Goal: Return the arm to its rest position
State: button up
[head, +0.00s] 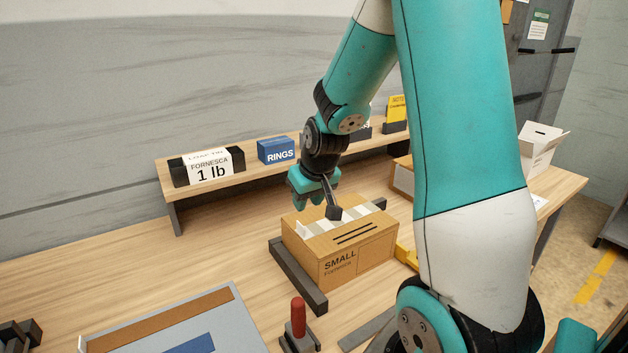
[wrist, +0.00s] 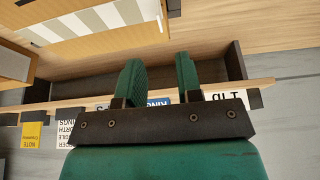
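My arm reaches over the workbench from the upper right of the head view. My gripper (head: 312,200) is teal and hangs above the back left part of a cardboard box marked SMALL (head: 350,262). In the wrist view its two green fingers (wrist: 159,72) stand apart with nothing between them, so it is open and empty. The box has a striped light top, which also shows at the upper left of the wrist view (wrist: 85,22). The fingers look apart from the box, but the exact gap is hard to tell.
A raised shelf (head: 178,212) behind holds a 1 lb box (head: 208,170), a blue RINGS box (head: 276,150) and a yellow note (head: 397,108). A dark rail (head: 297,277) lies beside the SMALL box. A red-handled tool (head: 298,318) and a grey tray (head: 235,300) are in front.

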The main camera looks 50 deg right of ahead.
jog(key=d+v, duration=0.1)
jog(key=v, duration=0.6)
jog(key=s+a+r+n+g+y, duration=0.1)
jog(key=s+a+n+y, duration=0.1)
jog(key=a, duration=0.7)
jog(key=s+a+r+n+y, duration=0.1)
jog(key=s+a+n, duration=0.2)
jog(key=a, duration=0.6)
jog(key=s+a+n+g+y, duration=0.2)
jog(key=s+a+n, duration=0.3)
jog(key=s+a, duration=0.6)
jog(key=shift+s+r+g, duration=0.25)
jog(key=shift+s+g, duration=0.35)
jog(key=shift+g, duration=0.1)
